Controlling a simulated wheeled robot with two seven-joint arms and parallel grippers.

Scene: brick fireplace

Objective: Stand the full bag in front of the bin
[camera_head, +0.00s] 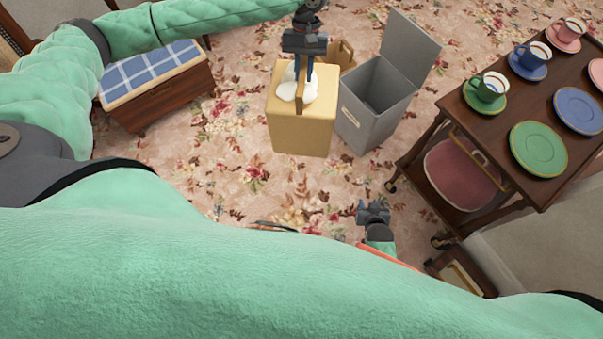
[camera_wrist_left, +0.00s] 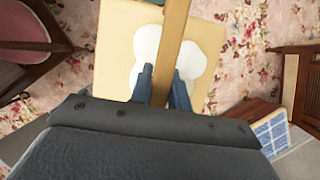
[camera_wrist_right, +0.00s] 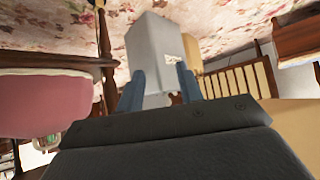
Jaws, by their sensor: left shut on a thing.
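The full bag (camera_head: 300,130) is a tan, box-shaped bag with white rounded contents on top and a strap-like handle (camera_wrist_left: 175,35). It is upright, just left of the grey bin (camera_head: 372,125); I cannot tell whether its base touches the floor. The bin stands with its lid (camera_head: 410,48) open and a small label on its front left face. My left gripper (camera_head: 304,78) is shut on the bag's handle from above. My right gripper (camera_head: 373,207) is open and empty, low in front of the bin; the bin shows beyond its fingers in the right wrist view (camera_wrist_right: 150,50).
Another tan container (camera_head: 346,53) stands behind the bag. A wooden trolley (camera_head: 480,130) with cups and plates is at the right. A wooden chest (camera_head: 165,100) with a blue checked cushion is at the left. Flowered carpet (camera_head: 235,155) is clear in front of the bag.

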